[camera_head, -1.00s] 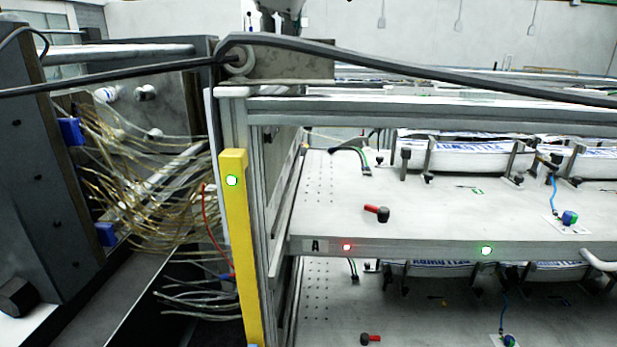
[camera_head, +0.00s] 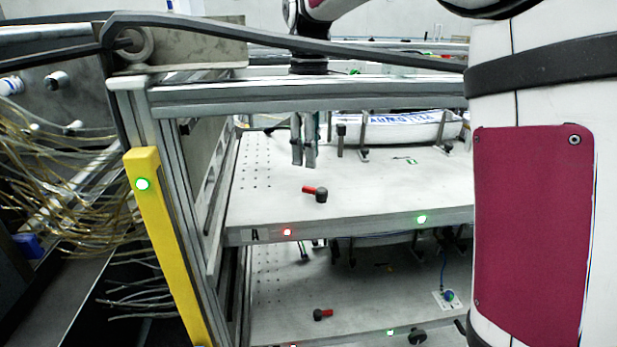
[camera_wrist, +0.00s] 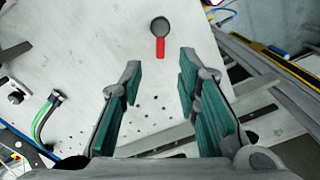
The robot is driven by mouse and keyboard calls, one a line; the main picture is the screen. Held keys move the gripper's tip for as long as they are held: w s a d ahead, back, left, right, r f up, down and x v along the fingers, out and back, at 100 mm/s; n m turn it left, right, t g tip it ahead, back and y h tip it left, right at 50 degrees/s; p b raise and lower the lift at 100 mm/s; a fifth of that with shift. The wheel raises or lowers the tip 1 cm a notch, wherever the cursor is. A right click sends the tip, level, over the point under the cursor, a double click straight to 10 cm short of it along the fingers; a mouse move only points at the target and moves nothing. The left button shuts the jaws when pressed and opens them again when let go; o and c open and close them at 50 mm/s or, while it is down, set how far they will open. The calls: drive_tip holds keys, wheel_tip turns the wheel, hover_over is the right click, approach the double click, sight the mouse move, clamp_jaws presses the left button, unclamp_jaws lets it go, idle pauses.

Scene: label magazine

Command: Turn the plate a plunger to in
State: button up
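The plate A plunger (camera_head: 320,195) is a black knob with a red tip, on the upper plate (camera_head: 262,205) marked "A". In the head view its red end points left. In the wrist view the plunger (camera_wrist: 160,27) lies beyond my fingertips, black end at the top and red end towards me. My gripper (camera_head: 304,164) hangs above the plate, behind and slightly left of the plunger in the head view. In the wrist view my gripper (camera_wrist: 160,75) is open, with green-padded fingers apart and nothing between them.
A red light (camera_head: 287,232) and a green light (camera_head: 421,219) show on the plate's front edge. A lower plate has a similar plunger (camera_head: 322,314). A yellow post (camera_head: 165,250) stands left. Cables (camera_wrist: 45,115) lie left in the wrist view. My arm covers the right side.

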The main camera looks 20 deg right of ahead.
sight(309, 187)
wheel_tip(309, 187, down, 7)
drive_tip(key=shift+r+p, duration=0.1)
drive_tip(key=shift+p, duration=0.4)
